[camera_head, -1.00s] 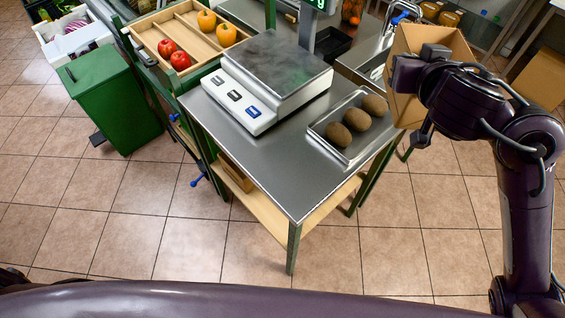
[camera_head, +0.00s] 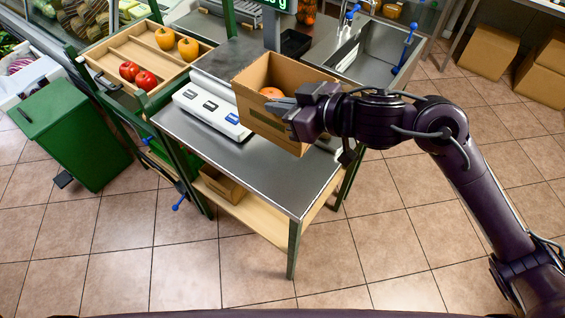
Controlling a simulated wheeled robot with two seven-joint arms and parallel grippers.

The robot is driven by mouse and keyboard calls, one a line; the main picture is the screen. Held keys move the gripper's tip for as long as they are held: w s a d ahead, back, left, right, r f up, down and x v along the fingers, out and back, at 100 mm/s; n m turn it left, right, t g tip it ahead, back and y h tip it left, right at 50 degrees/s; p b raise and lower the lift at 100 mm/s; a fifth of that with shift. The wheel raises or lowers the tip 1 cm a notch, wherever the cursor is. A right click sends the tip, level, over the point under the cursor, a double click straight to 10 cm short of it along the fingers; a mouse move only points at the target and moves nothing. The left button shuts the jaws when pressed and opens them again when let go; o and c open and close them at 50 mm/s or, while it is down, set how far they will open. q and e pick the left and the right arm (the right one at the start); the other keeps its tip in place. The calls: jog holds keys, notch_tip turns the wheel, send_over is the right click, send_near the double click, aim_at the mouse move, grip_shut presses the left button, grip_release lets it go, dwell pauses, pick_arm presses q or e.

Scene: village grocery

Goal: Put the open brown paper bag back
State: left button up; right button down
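The open brown paper bag (camera_head: 265,118) is box-shaped with its open top up, slightly tilted. It is above the steel table (camera_head: 235,165), in front of the scale's right part; I cannot tell whether it touches anything below. An orange round thing (camera_head: 271,92) shows inside its mouth. My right gripper (camera_head: 284,106) is at the bag's right side and rim, shut on its wall; the fingertips are partly hard to make out. My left gripper is not in view.
The white scale (camera_head: 207,110) stands on the table, left of the bag. A green bin (camera_head: 75,130) stands at left. A sink (camera_head: 365,50) is behind. Brown boxes (camera_head: 487,52) stand at the far right. Floor in front is clear.

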aim_at(284, 147)
notch_tip(284, 147, down, 12)
jog(key=shift+d+f+b, duration=0.1)
jog(key=shift+b, duration=0.25)
notch_tip(284, 147, down, 5)
jog(key=shift+w+f, duration=0.1)
jog(key=c, duration=2.1)
grip_release()
jog(key=shift+f, duration=0.2)
jog(key=o, duration=0.4)
jog(key=shift+r, duration=0.1)
